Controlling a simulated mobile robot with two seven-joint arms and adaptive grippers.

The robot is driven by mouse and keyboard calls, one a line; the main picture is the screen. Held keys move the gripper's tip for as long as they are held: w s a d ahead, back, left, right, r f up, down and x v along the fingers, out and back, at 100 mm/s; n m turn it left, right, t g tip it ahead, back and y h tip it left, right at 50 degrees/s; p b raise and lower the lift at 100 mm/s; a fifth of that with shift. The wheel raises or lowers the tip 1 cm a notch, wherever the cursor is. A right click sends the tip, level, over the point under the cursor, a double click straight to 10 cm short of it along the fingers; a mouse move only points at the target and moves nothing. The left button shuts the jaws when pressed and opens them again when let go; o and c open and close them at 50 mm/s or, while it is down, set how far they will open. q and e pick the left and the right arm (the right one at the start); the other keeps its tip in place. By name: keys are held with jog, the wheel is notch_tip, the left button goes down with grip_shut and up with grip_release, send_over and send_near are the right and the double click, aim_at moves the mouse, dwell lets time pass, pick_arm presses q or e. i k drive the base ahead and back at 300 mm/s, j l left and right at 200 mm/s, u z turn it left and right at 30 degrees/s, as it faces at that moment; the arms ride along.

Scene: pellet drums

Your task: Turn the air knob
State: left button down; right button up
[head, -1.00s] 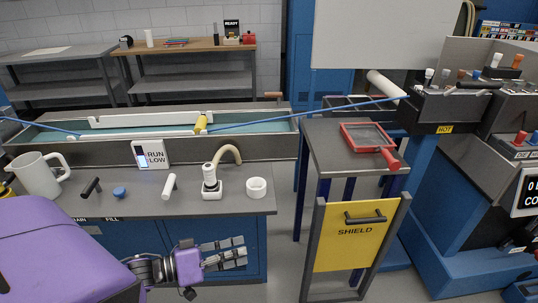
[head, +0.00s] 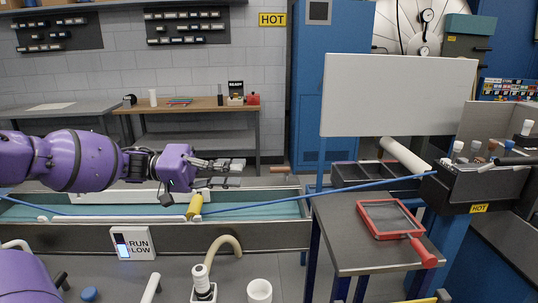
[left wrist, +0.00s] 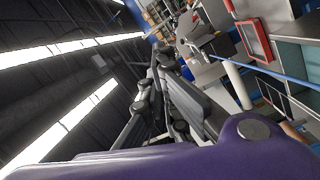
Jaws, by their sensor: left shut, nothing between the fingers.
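No knob in view carries a label that I can read as air. A blue knob (head: 89,294) sits on the bench front at the lower left of the head view. My left gripper (head: 240,174) is shut and empty, raised in front of the long trough and pointing right. It is well apart from all these knobs. In the left wrist view its dark fingers (left wrist: 165,95) show close together. My right gripper is out of view.
A curved beige spout (head: 224,243) and white ring (head: 259,291) stand on the bench. A red-framed screen (head: 388,218) lies on the side table, below a white board (head: 395,95).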

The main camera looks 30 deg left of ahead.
aim_at(286, 170)
jog(key=i+j, duration=1.15)
jog(key=j, duration=0.1)
